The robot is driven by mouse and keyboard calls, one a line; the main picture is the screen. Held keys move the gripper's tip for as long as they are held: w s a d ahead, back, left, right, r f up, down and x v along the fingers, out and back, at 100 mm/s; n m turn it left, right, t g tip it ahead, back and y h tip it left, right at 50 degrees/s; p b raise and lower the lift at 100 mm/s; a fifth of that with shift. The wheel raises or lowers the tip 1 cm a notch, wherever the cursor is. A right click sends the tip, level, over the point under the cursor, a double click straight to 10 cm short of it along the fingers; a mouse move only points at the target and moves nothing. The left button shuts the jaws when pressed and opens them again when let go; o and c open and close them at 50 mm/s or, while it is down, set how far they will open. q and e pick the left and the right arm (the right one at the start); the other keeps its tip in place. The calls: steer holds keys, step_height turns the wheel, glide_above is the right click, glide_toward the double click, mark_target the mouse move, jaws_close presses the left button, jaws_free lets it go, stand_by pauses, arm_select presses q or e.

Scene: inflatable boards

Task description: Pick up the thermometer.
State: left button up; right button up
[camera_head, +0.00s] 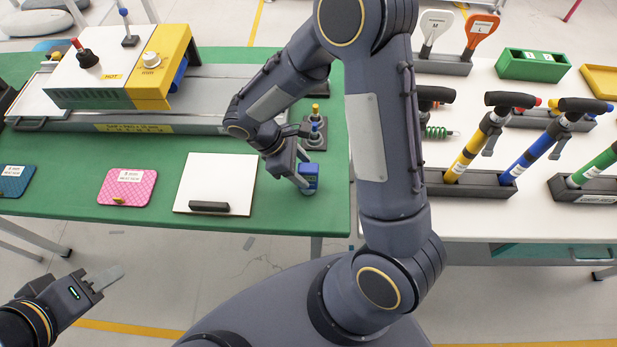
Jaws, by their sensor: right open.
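A small blue device (309,172) with a pale round lower part stands near the right edge of the green table (260,226). It may be the thermometer, but it is too small to be certain. My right gripper (302,182) is open beside it at its left, with the fingers close to it. I cannot tell whether they touch it or are around it. My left gripper (104,279) is low at the left, off the table's front edge and away from the device. Its fingers are seen edge-on, so their opening is unclear.
A white square plate (216,175) with a dark handle and a pink mat (127,187) lie left of the device. A dark holder (315,140) with small capped items stands just behind it. A white table (470,228) with pumps is at the right.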

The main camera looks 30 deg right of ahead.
mark_target(312, 176)
steer(key=x, duration=0.4)
steer(key=shift+s+d+r+p, duration=0.15)
steer(key=shift+s+p, duration=0.2)
steer(key=shift+c, duration=0.4)
jaws_close()
steer(key=shift+r, duration=0.1)
